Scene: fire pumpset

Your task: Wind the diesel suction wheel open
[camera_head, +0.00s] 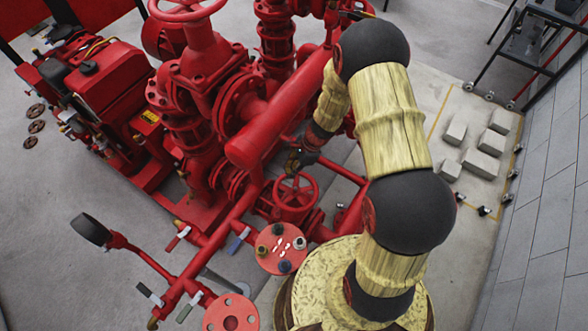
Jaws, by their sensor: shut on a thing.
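A red spoked handwheel (295,190) sits on a valve low among the red pipes, near the middle of the camera_head view. I take it for the diesel suction wheel; no label on it is readable. My gripper (294,167) is at the far edge of this wheel, shut on its rim. The fingers are small and dark here, and the exact grip is partly hidden. My arm comes down to it from the right, over the pipework.
A larger red handwheel (187,10) stands on a tall valve at the upper left. A thick red horizontal pipe (270,130) runs close beside my gripper. A red engine unit (100,85) is at the left. Grey blocks (482,142) lie on the floor at the right.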

